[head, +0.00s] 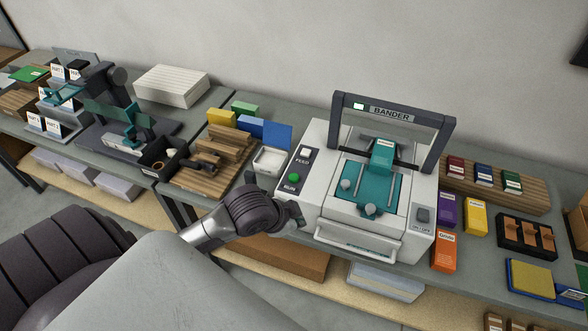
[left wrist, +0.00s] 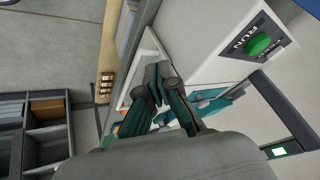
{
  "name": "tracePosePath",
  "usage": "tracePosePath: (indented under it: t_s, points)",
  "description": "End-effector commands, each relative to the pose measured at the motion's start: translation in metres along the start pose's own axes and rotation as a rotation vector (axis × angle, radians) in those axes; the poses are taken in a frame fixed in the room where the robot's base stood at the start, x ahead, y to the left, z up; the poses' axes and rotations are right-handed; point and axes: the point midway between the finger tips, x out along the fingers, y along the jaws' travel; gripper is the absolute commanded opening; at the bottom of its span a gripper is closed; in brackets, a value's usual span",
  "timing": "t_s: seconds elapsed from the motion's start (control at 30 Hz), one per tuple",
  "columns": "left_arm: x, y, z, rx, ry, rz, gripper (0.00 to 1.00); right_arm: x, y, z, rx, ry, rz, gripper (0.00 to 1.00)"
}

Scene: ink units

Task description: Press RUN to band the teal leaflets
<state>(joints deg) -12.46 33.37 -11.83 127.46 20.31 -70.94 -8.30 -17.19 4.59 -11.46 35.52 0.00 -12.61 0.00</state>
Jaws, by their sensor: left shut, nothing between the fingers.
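The bander (head: 318,140) is a white machine with a dark arch on the table. Its green RUN button (head: 294,178) is on the left panel, below the white FEED button (head: 305,153). The RUN button also shows large in the left wrist view (left wrist: 259,44). A teal block with a pale label (head: 383,153), seemingly the leaflets, lies under the arch, above a teal bed (head: 378,183). My left gripper (head: 292,214) is shut and empty by the machine's front left corner, apart from the RUN button. Its fingers show in the left wrist view (left wrist: 157,76). My right gripper is out of view.
An ON/OFF switch (head: 422,215) is on the machine's right. Purple, yellow and orange boxes (head: 444,251) stand beside it. Left of the machine are a white tray with a blue lid (head: 270,160) and wooden blocks (head: 207,160). A small display (head: 358,106) on the arch is lit green.

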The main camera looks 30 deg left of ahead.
Motion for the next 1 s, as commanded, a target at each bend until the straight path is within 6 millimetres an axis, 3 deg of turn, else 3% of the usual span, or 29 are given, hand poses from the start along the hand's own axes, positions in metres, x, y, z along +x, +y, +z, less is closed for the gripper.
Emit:
tracePosePath:
  t_s: [0.03,0.2,0.4,0.6,1.0]
  points:
    - [-0.009,-0.025,-0.016,0.069,0.028,-0.023,0.0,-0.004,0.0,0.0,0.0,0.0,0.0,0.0]
    - [-0.026,-0.089,-0.053,0.226,0.1,-0.07,0.0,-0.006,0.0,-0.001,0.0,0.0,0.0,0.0]
    - [-0.045,-0.14,-0.075,0.304,0.139,-0.118,0.0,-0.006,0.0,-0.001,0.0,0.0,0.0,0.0]
    - [-0.053,-0.157,-0.082,0.324,0.152,-0.136,0.0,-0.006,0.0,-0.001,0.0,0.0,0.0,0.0]
    - [-0.052,-0.157,-0.081,0.323,0.152,-0.136,0.0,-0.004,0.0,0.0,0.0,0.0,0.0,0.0]
